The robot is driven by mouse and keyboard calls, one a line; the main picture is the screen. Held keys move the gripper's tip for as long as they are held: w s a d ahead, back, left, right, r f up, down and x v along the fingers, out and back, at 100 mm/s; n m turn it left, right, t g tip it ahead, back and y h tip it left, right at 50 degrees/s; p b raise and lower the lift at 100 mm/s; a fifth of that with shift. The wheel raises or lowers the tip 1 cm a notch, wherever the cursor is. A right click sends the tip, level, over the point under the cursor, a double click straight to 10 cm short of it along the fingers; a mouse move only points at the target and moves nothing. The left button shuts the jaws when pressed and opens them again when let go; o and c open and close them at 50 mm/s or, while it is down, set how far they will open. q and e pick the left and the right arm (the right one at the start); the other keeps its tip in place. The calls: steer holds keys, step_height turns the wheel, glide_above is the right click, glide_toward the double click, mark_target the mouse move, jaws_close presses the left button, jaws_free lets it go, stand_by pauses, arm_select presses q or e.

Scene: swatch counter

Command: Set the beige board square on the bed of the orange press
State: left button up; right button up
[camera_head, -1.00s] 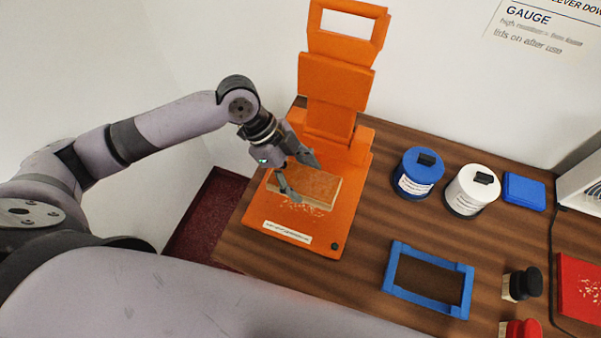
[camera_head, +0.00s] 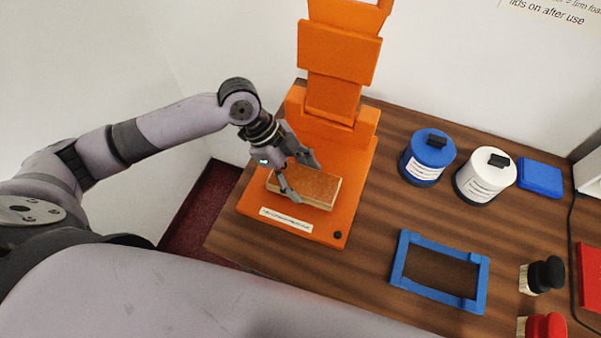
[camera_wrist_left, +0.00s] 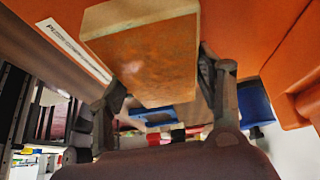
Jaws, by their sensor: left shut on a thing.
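The beige board (camera_head: 312,186) is a thick block with a brownish, speckled top and paler sides. It is over the bed of the orange press (camera_head: 352,205), near the white label on the bed's front. Its long sides run roughly along the bed's front edge. I cannot tell whether it touches the bed. My left gripper (camera_head: 299,176) is shut on the board, with one finger at each long side. In the left wrist view the board (camera_wrist_left: 155,60) sits between the two grey fingers (camera_wrist_left: 168,88), with orange behind it. My right gripper is not in view.
The press's orange upright (camera_head: 335,90) stands behind the bed. To the right are a blue jar (camera_head: 427,157), a white jar (camera_head: 485,176), a blue block (camera_head: 540,178), a blue frame (camera_head: 400,262) and black and red knobbed pieces. Bare wood lies between press and frame.

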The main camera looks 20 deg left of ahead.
arm_select(q)
steer(key=shift+p, duration=0.4)
stand_by(0.6)
steer(key=shift+f, duration=0.2)
stand_by(0.6)
steer(key=shift+f, duration=0.25)
stand_by(0.6)
steer(key=shift+s+a+f, duration=0.1)
steer(key=shift+s+f, duration=0.3)
steer(key=shift+f, duration=0.25)
steer(key=o, duration=1.4)
steer(key=shift+w+f, duration=0.1)
steer(key=shift+w, duration=0.2)
steer(key=shift+c, duration=0.2)
